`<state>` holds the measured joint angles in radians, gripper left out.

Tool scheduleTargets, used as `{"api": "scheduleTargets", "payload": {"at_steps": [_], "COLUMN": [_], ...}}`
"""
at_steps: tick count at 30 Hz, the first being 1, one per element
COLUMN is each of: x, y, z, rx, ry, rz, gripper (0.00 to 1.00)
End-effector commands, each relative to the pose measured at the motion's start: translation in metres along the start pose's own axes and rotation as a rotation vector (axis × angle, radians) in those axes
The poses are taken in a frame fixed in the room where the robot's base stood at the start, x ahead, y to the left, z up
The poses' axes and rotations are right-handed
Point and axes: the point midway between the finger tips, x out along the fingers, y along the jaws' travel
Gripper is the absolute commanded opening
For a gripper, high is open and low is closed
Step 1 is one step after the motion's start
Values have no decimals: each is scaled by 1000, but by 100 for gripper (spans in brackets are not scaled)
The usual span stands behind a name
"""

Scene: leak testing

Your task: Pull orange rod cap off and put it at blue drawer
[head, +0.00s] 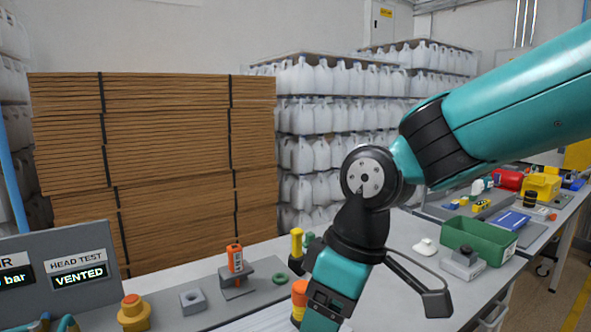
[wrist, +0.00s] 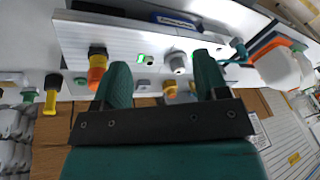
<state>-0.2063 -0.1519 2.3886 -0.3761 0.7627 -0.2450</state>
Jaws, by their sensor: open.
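My gripper (wrist: 162,78) is open in the wrist view, its two teal fingers apart with nothing visibly held between them. In the head view its fingers are not visible; my arm's wrist hides part of the bench. An orange cylindrical piece (wrist: 97,74) with a dark end shows left of the fingers in the wrist view, apart from them. An orange piece (head: 299,291) also stands beside my wrist in the head view, partly covered. I cannot tell for sure which orange piece is the rod cap. No blue drawer can be clearly made out.
An orange block (head: 235,258) stands on a grey holder, left of a yellow handle (head: 296,242). An orange knob (head: 133,308) is at the front left. A green bin (head: 478,239) and a blue item (head: 513,221) are at the right. A white jug (wrist: 279,68) is right of my fingers.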

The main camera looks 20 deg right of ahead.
Motion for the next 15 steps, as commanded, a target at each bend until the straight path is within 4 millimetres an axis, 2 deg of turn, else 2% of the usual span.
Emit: {"api": "scheduleTargets", "payload": {"at_steps": [1, 6, 10, 15], "x": [-37, -81, -98, -102], "y": [13, 62, 90, 106], "z": [-23, -68, -85, -91], "rx": [-36, -165, -228, -261], "ry": [-13, -57, -84, -99], "rz": [22, 88, 118, 132], "gripper": [67, 67, 67, 67]}}
